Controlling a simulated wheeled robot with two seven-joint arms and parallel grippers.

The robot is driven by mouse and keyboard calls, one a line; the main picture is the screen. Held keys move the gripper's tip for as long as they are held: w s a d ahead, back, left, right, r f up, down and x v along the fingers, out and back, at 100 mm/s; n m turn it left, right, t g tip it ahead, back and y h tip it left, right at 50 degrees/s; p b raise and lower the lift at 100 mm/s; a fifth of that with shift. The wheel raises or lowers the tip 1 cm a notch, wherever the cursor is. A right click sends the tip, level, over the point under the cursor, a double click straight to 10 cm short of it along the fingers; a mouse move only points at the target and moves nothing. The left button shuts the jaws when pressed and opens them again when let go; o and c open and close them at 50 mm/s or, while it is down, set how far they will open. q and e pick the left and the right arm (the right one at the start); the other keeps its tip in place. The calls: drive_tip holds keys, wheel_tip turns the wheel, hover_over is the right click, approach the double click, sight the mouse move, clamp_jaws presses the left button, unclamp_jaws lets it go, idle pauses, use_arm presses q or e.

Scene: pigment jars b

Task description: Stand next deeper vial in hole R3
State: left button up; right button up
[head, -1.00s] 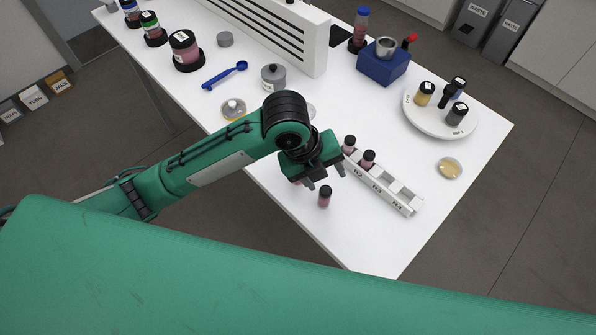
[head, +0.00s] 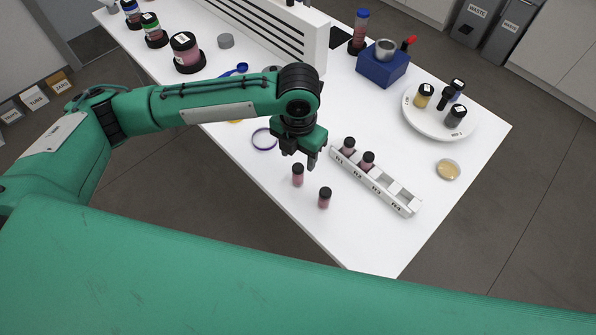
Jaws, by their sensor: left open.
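A white rack (head: 408,206) stands on the table, its holes labelled R1 to R4. One dark-capped pink vial (head: 348,147) stands in R1 and another (head: 367,161) in R2. R3 and R4 look empty. Two more dark-capped vials stand upright on the table left of the rack: one pink (head: 298,176), and a nearer one (head: 325,198) that looks slightly redder. My right gripper is out of view.
A white round tray (head: 416,124) with small jars stands at the right, near a dish of yellowish stuff (head: 448,169). A blue block (head: 383,70) holds a metal cup. A purple ring (head: 264,139) lies left of my gripper. The front table corner is clear.

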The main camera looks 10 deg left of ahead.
sight(298, 167)
use_arm(q)
wheel_tip(298, 167, down, 3)
drive_tip(key=shift+f, duration=0.2)
drive_tip(key=shift+f+p, duration=0.5)
drive_tip(key=shift+p, duration=0.15)
drive_tip(key=f, duration=0.1)
drive_tip(key=f+p, duration=0.1)
drive_tip(key=f, duration=0.1)
drive_tip(key=shift+w+f, duration=0.2)
drive_tip(key=shift+f, duration=0.5)
drive_tip(key=shift+c, duration=0.4)
drive_tip(key=c, duration=1)
